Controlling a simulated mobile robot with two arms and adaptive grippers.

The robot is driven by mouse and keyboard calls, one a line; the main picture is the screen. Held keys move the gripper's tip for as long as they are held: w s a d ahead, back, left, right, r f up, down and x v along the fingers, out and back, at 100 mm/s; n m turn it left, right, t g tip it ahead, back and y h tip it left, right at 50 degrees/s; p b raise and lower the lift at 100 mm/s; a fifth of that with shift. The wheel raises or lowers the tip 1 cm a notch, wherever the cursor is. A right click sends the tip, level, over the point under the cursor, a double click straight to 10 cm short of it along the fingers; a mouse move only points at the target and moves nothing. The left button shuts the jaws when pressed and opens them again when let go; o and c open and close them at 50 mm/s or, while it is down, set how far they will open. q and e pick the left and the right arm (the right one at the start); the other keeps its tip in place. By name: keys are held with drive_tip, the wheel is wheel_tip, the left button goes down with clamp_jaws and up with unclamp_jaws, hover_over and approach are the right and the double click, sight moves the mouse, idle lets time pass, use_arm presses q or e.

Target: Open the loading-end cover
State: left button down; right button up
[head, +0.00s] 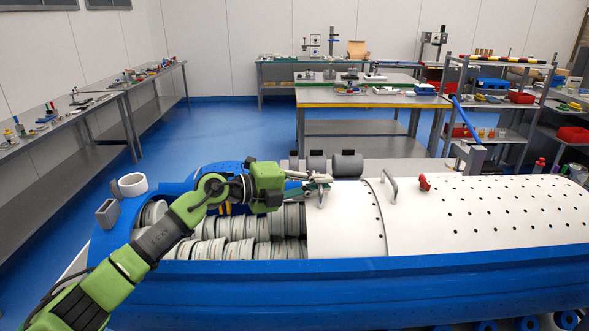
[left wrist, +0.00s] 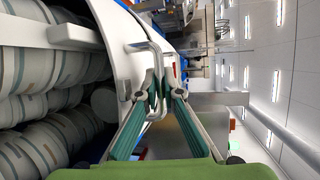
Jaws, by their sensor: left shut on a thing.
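The loading-end cover (head: 342,228) is a curved white panel with a row of small holes near its right edge. It lies on the blue tub body (head: 400,270), and the bay left of it is uncovered. My left gripper (head: 322,187) is at the cover's left upper part. In the left wrist view its fingers (left wrist: 164,90) are shut on a bent metal handle (left wrist: 154,52) on the white panel (left wrist: 122,35). The uncovered bay holds several pale ribbed round items (head: 235,250), also in the left wrist view (left wrist: 40,70). My right gripper is out of view.
A longer perforated white cover (head: 500,215) adjoins on the right, with a grey handle (head: 390,186) and red latch (head: 424,182). Dark grey cylinders (head: 347,164) stand behind the tub. A white ring (head: 132,185) sits at the left end. Blue floor (head: 225,130) is clear behind.

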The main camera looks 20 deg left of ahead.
sight(340, 195)
use_arm(q)
drive_tip(key=d+p, duration=0.1)
drive_tip(key=d, duration=0.1)
drive_tip(key=w+d+p, duration=0.1)
drive_tip(key=d, duration=0.1)
drive_tip(key=shift+w+d+r, duration=0.1)
drive_tip(key=shift+d, duration=0.35)
drive_tip(key=c, duration=2.4)
unclamp_jaws()
drive_tip(key=shift+c, duration=0.2)
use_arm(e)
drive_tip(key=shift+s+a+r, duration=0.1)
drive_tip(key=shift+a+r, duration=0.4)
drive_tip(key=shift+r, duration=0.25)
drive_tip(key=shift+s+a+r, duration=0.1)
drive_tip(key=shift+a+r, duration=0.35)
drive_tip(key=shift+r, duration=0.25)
use_arm(q)
drive_tip(key=v, duration=1.2)
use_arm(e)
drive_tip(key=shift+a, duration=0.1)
